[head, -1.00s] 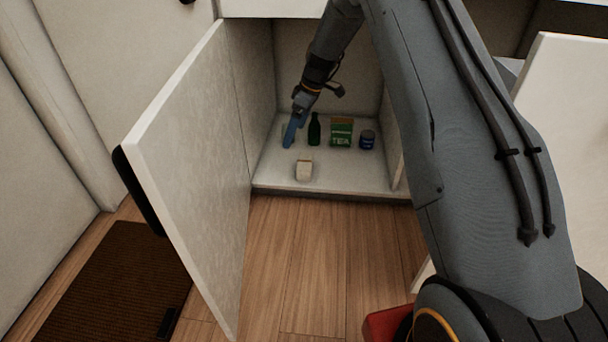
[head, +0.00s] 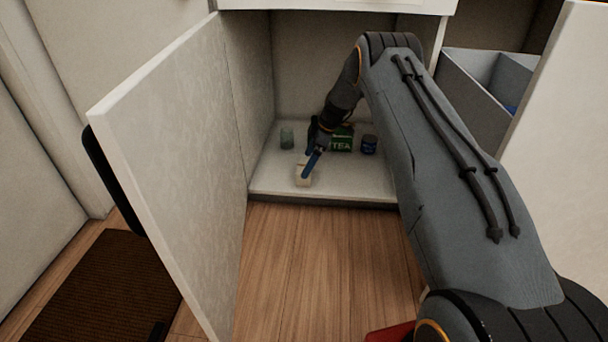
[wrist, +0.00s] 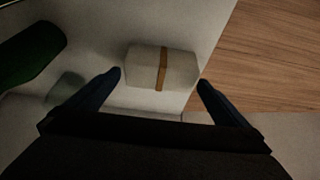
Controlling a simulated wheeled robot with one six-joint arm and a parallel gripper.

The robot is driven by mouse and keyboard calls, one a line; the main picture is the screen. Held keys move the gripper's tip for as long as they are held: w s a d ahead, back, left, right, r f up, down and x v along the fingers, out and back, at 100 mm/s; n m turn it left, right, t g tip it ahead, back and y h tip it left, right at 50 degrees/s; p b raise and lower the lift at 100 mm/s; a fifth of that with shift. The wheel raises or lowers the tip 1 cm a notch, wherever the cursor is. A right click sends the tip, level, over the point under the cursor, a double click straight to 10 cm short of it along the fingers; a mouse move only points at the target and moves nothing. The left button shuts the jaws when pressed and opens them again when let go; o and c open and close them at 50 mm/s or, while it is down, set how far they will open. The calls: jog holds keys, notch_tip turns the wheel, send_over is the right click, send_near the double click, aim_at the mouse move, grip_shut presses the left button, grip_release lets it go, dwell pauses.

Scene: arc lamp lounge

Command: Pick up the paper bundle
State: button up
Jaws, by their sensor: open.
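The paper bundle (wrist: 150,68) is a small off-white block with a tan band around its middle. In the head view the paper bundle (head: 301,181) sits near the front edge of the cabinet floor, partly hidden by a finger. My gripper (wrist: 161,80) is open, with its blue fingertips at the two ends of the bundle in the wrist view. In the head view my gripper (head: 307,172) reaches down over the bundle from behind. I cannot tell whether the fingers touch it.
A green TEA box (head: 342,145), a blue can (head: 369,145) and a translucent glass (head: 287,138) stand behind on the cabinet floor. A green bottle (wrist: 28,50) lies close in the wrist view. The open cabinet door (head: 180,150) bounds the left side.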

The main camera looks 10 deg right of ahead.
aim_at(304, 165)
jog(key=b+x, duration=0.2)
jog(key=x, duration=0.2)
jog(key=shift+r, duration=0.15)
jog(key=c, duration=0.9)
jog(key=shift+r, duration=0.1)
